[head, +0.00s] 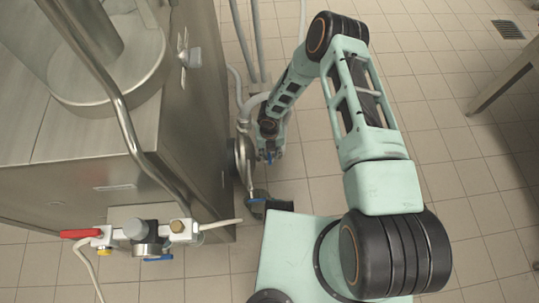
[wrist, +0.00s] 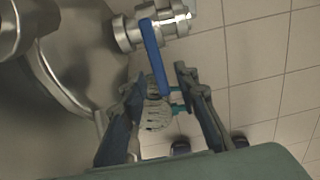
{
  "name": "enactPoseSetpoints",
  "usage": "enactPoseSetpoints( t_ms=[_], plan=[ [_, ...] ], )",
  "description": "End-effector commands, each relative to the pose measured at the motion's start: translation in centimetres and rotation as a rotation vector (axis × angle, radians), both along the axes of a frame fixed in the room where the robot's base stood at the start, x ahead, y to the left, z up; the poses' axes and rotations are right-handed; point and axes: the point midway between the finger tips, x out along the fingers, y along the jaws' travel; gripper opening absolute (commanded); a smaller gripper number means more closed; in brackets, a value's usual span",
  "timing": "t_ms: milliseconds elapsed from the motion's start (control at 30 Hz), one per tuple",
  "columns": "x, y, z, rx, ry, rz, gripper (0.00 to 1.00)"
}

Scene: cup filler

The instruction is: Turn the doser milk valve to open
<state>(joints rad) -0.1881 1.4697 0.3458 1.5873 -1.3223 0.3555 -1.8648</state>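A valve with a long blue lever handle (wrist: 151,52) fills the upper middle of the wrist view. Its metal body (wrist: 172,24) sits at the handle's upper end. My gripper (wrist: 159,77) is open, with one finger on each side of the handle's lower part. Gaps show between the handle and both fingers, so it is not gripped. In the head view my gripper (head: 268,157) is small beside the steel machine's right side. Which blue part there is the handle is hard to tell.
The steel machine (head: 205,110) takes up the left. Pipes (head: 243,45) run behind my arm. A white manifold (head: 137,233) with a red lever (head: 80,233) and a gauge is at the front. Tiled floor (head: 430,90) lies open to the right; a table leg (head: 500,88) stands there.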

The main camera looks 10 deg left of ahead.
Motion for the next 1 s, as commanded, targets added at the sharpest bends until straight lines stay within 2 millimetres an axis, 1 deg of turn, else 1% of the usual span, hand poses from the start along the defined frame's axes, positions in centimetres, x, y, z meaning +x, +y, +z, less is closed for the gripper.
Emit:
enactPoseSetpoints(
  t_ms=[33,100,367,600,1000],
  plan=[
    [-0.02,0.00,-0.39,0.000,0.000,0.000,0.28],
    [0.01,0.00,-0.56,0.000,0.000,-0.001,0.28],
    [0.02,0.00,-0.55,0.000,0.000,-0.001,0.27],
    [0.01,-0.01,-0.54,0.000,0.000,-0.001,0.01],
    [0.02,-0.06,-0.53,0.000,0.000,-0.001,0.00]
  ],
)
